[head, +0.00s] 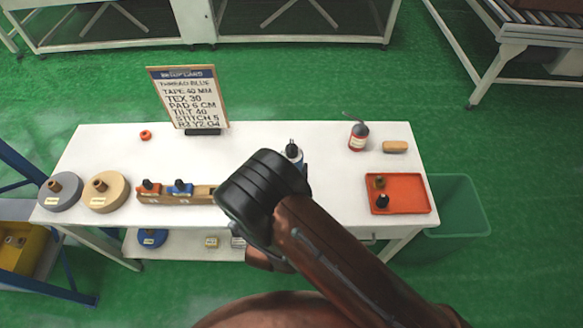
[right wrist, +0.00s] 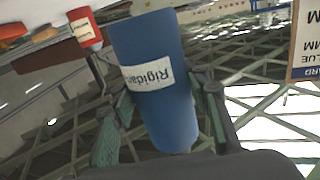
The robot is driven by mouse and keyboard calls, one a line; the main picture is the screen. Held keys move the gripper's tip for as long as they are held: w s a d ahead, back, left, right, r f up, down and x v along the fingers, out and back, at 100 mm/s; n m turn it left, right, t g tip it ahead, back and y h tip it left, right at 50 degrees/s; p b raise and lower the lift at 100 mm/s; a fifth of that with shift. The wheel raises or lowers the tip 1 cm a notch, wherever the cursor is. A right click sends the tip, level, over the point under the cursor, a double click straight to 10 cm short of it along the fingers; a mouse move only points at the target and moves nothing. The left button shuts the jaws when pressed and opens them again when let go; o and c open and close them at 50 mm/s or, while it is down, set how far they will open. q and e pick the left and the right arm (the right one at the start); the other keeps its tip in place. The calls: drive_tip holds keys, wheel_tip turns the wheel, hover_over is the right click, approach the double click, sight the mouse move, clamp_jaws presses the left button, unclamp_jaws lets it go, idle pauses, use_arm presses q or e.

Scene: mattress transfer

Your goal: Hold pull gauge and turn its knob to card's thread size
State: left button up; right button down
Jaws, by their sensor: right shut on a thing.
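My right gripper (right wrist: 162,92) is shut on a blue cylinder (right wrist: 150,52) with a white label reading "Rigidan...", one finger on each side. In the head view, my right arm hides most of this cylinder; a dark-topped blue piece (head: 293,153) shows just beyond my wrist. I cannot tell whether it is the pull gauge, and I see no knob scale. The setup card (head: 188,98) stands upright at the back left of the table and reads "TEX 30", with "THREAD BLUE" above. My left gripper is out of view.
The white table (head: 255,141) holds two spools (head: 104,191), a wooden rack (head: 165,198) with orange and blue pieces, a red bottle (head: 358,137), a tan block (head: 395,147) and an orange tray (head: 411,204). A green bin (head: 462,205) stands right of it. The back middle is clear.

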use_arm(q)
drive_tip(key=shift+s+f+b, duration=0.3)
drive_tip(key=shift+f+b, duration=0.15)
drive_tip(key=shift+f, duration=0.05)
use_arm(e)
drive_tip(key=shift+f, duration=0.75)
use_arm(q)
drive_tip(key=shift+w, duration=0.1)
use_arm(e)
drive_tip(key=shift+f+b, duration=0.3)
drive_tip(key=shift+f, duration=0.15)
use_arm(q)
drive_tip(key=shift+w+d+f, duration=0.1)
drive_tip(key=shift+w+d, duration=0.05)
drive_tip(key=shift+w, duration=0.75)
use_arm(e)
drive_tip(key=shift+f, duration=0.15)
use_arm(q)
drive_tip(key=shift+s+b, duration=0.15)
drive_tip(key=shift+b, duration=0.15)
use_arm(e)
drive_tip(key=shift+f, duration=0.3)
drive_tip(key=shift+f, duration=0.1)
drive_tip(key=shift+f+b, duration=0.45)
drive_tip(key=shift+f, duration=0.2)
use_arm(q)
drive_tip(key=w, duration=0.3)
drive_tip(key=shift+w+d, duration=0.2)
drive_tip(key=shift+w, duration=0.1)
